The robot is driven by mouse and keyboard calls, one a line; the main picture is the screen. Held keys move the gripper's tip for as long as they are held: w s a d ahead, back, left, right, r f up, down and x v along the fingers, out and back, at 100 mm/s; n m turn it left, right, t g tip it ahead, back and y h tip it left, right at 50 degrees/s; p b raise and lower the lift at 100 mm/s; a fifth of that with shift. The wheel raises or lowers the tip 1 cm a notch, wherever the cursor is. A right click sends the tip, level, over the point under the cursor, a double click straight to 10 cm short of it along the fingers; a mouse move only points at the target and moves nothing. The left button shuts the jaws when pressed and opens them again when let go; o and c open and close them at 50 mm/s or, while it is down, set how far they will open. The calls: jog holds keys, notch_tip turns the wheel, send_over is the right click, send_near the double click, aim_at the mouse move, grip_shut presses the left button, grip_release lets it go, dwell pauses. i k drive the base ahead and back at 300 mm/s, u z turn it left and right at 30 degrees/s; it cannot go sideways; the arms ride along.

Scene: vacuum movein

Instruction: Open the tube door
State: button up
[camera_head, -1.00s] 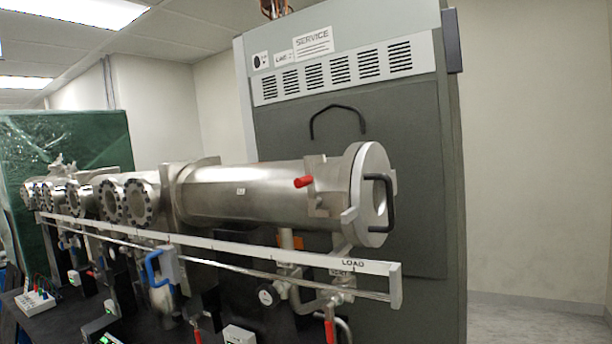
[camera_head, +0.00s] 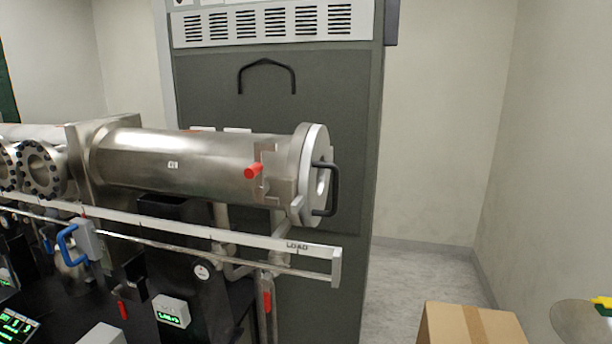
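The tube door (camera_head: 311,176) is a round pale metal disc at the right end of a horizontal steel tube (camera_head: 190,160). It appears shut against the tube's end flange. A black handle (camera_head: 331,190) stands out from its outer face. A red-tipped lever (camera_head: 254,170) sits on a bracket on the tube's near side, just left of the door. My gripper is not in view, so its state does not show.
A cardboard box (camera_head: 470,325) and a round table top (camera_head: 585,322) are at lower right. Bare floor (camera_head: 425,275) lies right of the cabinet.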

aim_at(317, 156)
jog(key=z, duration=0.5)
jog(key=k, duration=1.3)
jog(key=z, duration=0.35)
jog(key=i, duration=0.8)
jog(key=u, duration=0.45)
jog(key=i, duration=1.2)
jog(key=z, duration=0.05)
